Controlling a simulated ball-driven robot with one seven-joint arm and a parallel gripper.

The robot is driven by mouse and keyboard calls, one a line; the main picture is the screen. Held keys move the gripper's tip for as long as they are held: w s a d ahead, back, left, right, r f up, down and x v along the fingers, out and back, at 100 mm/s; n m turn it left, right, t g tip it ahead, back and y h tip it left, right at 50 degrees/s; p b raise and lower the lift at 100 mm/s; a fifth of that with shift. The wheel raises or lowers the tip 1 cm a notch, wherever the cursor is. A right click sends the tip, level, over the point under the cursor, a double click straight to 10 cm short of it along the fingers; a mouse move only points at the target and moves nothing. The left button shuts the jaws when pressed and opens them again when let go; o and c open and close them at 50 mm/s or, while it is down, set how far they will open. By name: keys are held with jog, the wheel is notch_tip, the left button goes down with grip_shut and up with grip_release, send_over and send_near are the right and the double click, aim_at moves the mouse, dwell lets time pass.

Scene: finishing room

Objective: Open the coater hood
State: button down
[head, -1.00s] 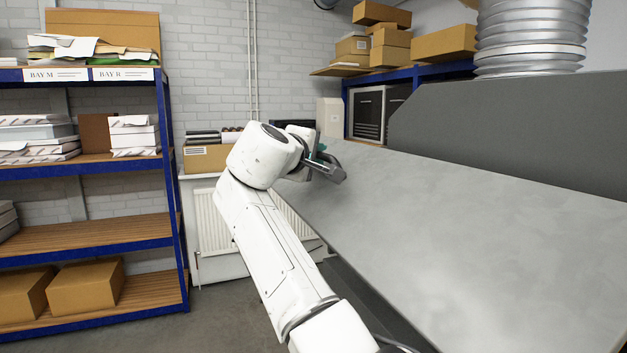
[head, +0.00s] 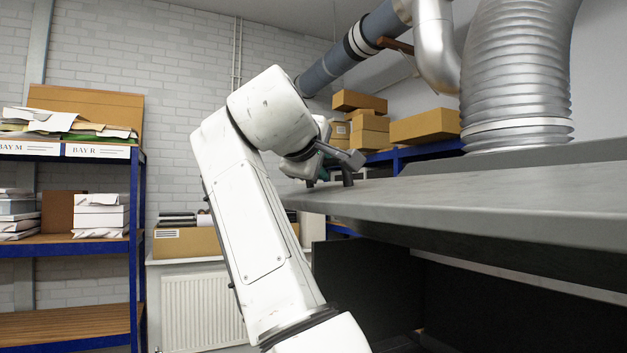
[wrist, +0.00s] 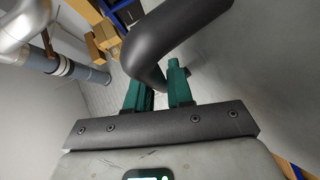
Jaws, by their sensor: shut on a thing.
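The coater hood (head: 480,200) is a wide grey panel at the right of the head view. It stands raised, with a dark opening (head: 375,285) showing beneath it. My gripper (head: 340,165) is at the hood's left edge, beside its dark handle (head: 347,178). In the wrist view the green-tipped fingers of my gripper (wrist: 158,88) are shut on the thick, dark, bent bar of the handle (wrist: 178,35). The hood's grey surface also shows in the wrist view (wrist: 265,70). The bar partly hides the finger contact.
A ribbed silver duct (head: 515,80) rises behind the hood, with a grey pipe (head: 345,50) nearby. Cardboard boxes (head: 425,126) sit on a back shelf. A blue-framed shelf (head: 70,240) stands left, and a white radiator (head: 200,310) is against the wall.

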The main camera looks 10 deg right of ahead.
jog(key=shift+d, duration=0.2)
jog(key=c, duration=1.1)
grip_release()
notch_tip(320, 180, up, 3)
jog(key=b, duration=0.4)
send_over(301, 195)
jog(key=shift+d+f, duration=0.1)
jog(key=shift+f, duration=0.1)
